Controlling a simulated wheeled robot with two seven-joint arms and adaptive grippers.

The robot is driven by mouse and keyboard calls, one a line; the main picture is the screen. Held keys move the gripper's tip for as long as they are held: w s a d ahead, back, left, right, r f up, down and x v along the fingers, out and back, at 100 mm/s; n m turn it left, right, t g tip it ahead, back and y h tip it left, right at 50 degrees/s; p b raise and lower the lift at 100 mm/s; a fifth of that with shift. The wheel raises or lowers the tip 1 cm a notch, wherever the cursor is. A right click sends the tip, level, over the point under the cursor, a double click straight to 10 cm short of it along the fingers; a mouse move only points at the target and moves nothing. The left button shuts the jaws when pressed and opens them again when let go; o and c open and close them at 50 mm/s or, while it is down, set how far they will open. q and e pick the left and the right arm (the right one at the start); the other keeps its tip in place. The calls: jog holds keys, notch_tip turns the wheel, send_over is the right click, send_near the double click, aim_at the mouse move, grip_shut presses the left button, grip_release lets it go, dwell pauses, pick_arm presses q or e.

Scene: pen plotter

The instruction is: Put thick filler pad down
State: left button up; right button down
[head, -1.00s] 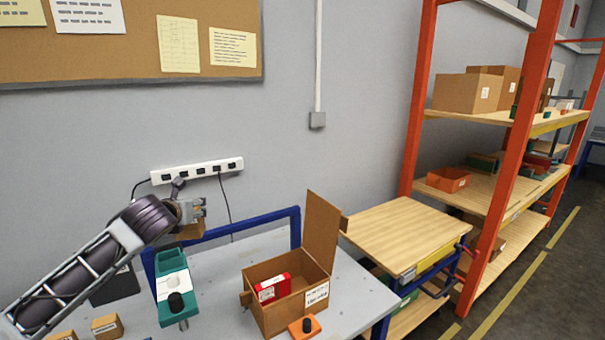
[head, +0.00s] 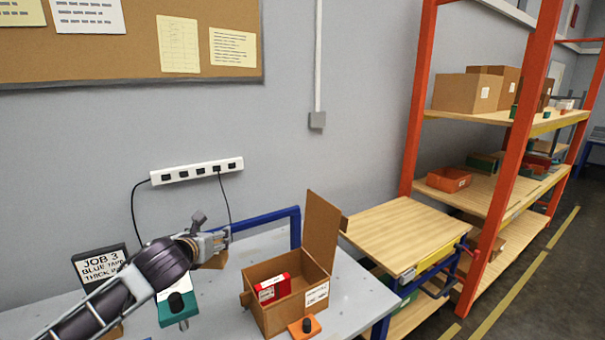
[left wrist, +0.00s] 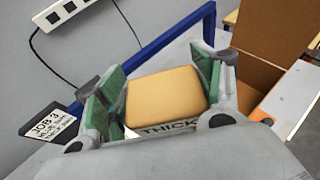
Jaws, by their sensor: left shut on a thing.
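The thick filler pad (left wrist: 165,95) is a tan block with a label reading "THICK" in the left wrist view. My left gripper (left wrist: 160,92) is shut on it, with the green-lined fingers on either side. In the head view my left gripper (head: 222,243) is over the back of the grey table, left of the open cardboard box. The pad (head: 216,260) shows there only in part, below the fingers. My right gripper is not in view.
The open cardboard box (head: 262,315) holds a red box (head: 273,287). An orange item (head: 304,327) is at its front. A teal device (head: 178,308) and a "JOB 3" sign (head: 99,264) are at the left. Bare tabletop (head: 218,305) lies between device and box.

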pick_arm(q)
jog(key=s+d+f, duration=0.1)
jog(key=s+f, duration=0.6)
jog(key=f, duration=0.6)
jog(key=s+d+f, duration=0.2)
jog(key=s+f, duration=0.5)
jog(key=f, duration=0.6)
jog(key=shift+s, duration=0.25)
jog(key=shift+a, duration=0.1)
